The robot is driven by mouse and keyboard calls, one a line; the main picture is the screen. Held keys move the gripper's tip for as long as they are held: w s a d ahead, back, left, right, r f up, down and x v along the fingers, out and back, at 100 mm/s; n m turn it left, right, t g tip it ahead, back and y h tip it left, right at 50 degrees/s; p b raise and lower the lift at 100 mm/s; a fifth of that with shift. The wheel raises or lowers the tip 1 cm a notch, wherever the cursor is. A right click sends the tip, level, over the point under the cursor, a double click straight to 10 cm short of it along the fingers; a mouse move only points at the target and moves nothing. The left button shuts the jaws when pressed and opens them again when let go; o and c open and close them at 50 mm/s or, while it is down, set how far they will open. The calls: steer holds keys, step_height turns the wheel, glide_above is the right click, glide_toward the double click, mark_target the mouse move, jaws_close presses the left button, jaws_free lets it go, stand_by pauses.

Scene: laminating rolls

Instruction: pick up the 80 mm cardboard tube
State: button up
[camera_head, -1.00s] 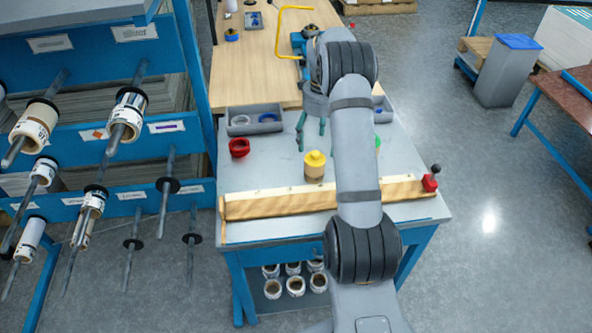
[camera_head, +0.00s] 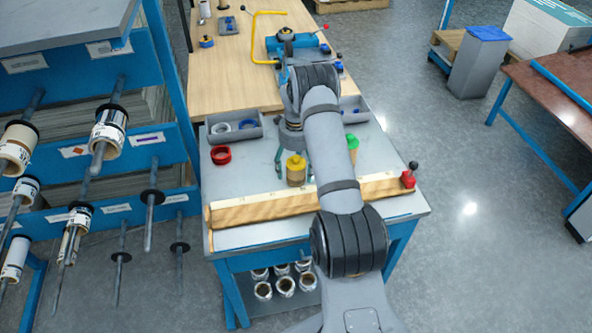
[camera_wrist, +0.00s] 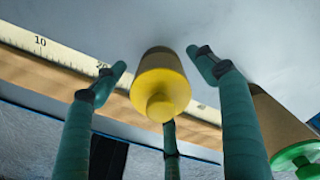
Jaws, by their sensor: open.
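A cardboard tube with a yellow knobbed cap (camera_head: 296,171) stands upright on the grey bench behind the wooden ruler strip. In the wrist view the yellow-capped tube (camera_wrist: 160,88) shows between the teal fingers of my gripper (camera_wrist: 157,72). The fingers are spread, with gaps on both sides of the tube; a third finger shows below the cap. In the head view my gripper (camera_head: 290,150) is at the tube, partly hidden by my arm. A second tube with a green cap (camera_head: 352,145) stands to the right; it is also at the wrist view's right edge (camera_wrist: 285,125). I cannot read either tube's size.
A red ring (camera_head: 221,155) lies to the left. Grey trays (camera_head: 235,126) stand behind. A rack with rolls (camera_head: 108,130) is at left.

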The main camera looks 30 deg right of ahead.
steer(key=c, duration=1.1)
steer(key=shift+c, duration=0.5)
